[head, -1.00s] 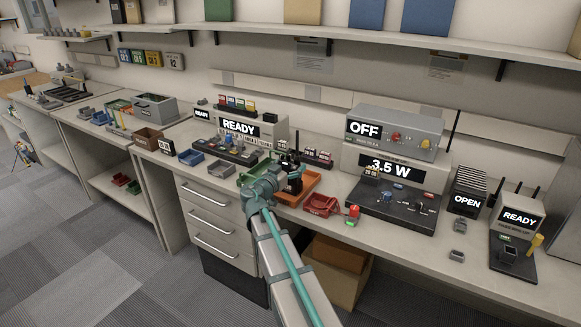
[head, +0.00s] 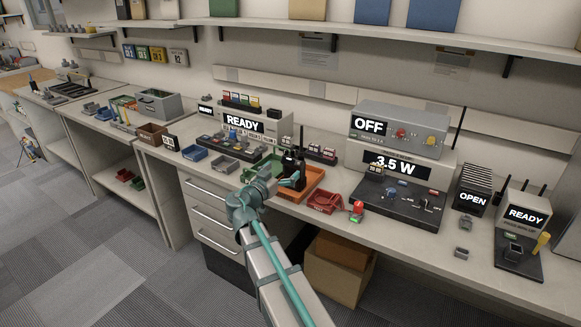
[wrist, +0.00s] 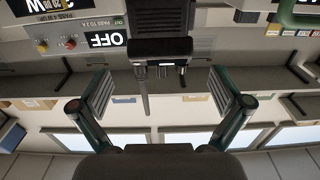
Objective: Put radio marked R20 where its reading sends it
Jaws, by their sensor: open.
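A black handheld radio (head: 291,164) with a thin antenna stands upright at the orange tray (head: 312,186) in the head view. In the wrist view the radio (wrist: 162,48) appears upside down, its knobs and antenna pointing down the picture. My gripper (head: 292,181) is at the near side of the radio. The wrist view shows my gripper (wrist: 166,92) open, its two pads wide apart on either side of the radio's top end, with visible gaps and no contact. I cannot read any marking on the radio, so I cannot tell whether it is R20.
A green tray (head: 262,166) lies left of the orange one, and a red tray (head: 325,202) lies right. A test unit reading 3.5 W (head: 395,167) stands under a box reading OFF (head: 371,124). Another unit reads READY (head: 243,123); blue trays (head: 195,153) sit left.

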